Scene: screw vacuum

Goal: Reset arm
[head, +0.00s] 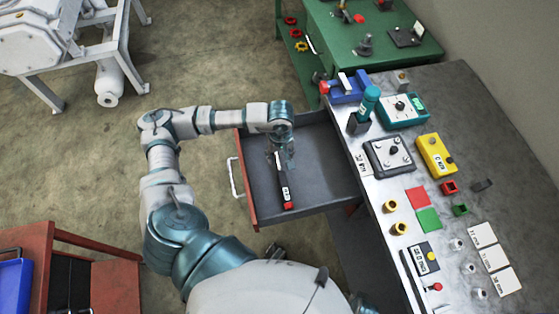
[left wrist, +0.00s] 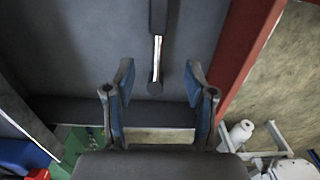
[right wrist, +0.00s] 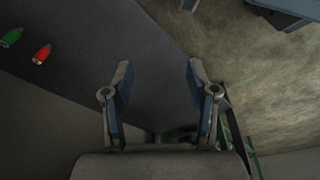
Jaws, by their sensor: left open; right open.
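My left arm reaches in from the left in the head view, with its left gripper (head: 287,153) over the pulled-out drawer (head: 325,150). In the left wrist view the left gripper (left wrist: 158,68) is open, with nothing between its fingers. A dark tool with a red end (head: 285,190) lies in the drawer, partly under the gripper in the head view. It also shows in the left wrist view (left wrist: 157,50), beyond the fingertips. My right gripper (right wrist: 158,68) is open and empty in the right wrist view; I cannot make it out in the head view.
A workbench (head: 460,95) with a yellow box (head: 436,155), a teal box (head: 403,110) and several small parts stands at the right. A green table (head: 340,40) is at the back. A red cart (head: 115,290) is at lower left.

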